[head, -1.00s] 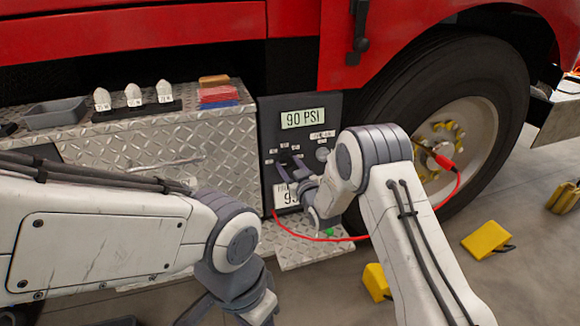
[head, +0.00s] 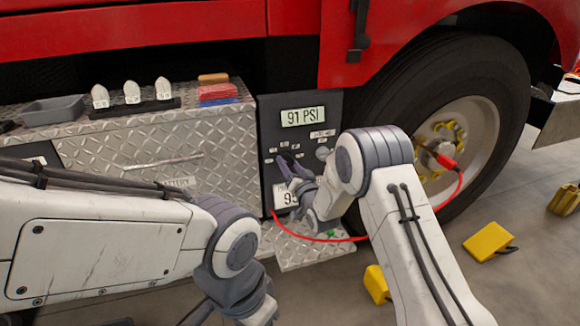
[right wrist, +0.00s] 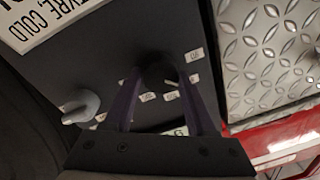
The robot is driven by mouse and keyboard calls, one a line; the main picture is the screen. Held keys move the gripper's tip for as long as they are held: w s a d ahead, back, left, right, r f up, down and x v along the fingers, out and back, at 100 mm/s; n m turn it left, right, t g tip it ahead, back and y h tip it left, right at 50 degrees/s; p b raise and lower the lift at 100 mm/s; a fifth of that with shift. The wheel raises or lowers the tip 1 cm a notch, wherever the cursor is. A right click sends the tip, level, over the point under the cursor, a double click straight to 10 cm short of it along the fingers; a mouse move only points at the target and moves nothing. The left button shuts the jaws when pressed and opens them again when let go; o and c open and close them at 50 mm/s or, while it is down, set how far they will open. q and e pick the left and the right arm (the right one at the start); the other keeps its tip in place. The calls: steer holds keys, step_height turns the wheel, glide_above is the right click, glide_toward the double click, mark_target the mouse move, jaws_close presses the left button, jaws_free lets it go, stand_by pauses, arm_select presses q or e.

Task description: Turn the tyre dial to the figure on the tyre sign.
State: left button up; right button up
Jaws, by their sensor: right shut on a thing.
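The dark control panel (head: 268,112) stands beside the tyre, and its display (head: 303,117) reads 91 PSI. My right gripper (head: 288,168) is at the panel, shut on the dark tyre dial (right wrist: 160,74). The dial sits between the two fingers in the right wrist view, with small labels around it. The white tyre sign (head: 284,196) is below the dial, partly hidden by my gripper. Its figure starts with 9, and I cannot read the rest surely. My left gripper (head: 205,312) is low at the bottom edge, partly cut off.
A grey lever knob (right wrist: 82,106) sits on the panel near the dial. A red hose (head: 325,239) runs from the panel to the wheel (head: 462,125). Yellow chocks (head: 488,239) lie on the floor. A diamond-plate box (head: 120,150) stands left of the panel.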

stand_by(0.3)
steer(key=o, duration=1.4)
steer(key=p+v, duration=0.1)
steer(key=v, duration=0.9)
steer(key=shift+s+d, duration=0.15)
steer(key=shift+s, duration=0.1)
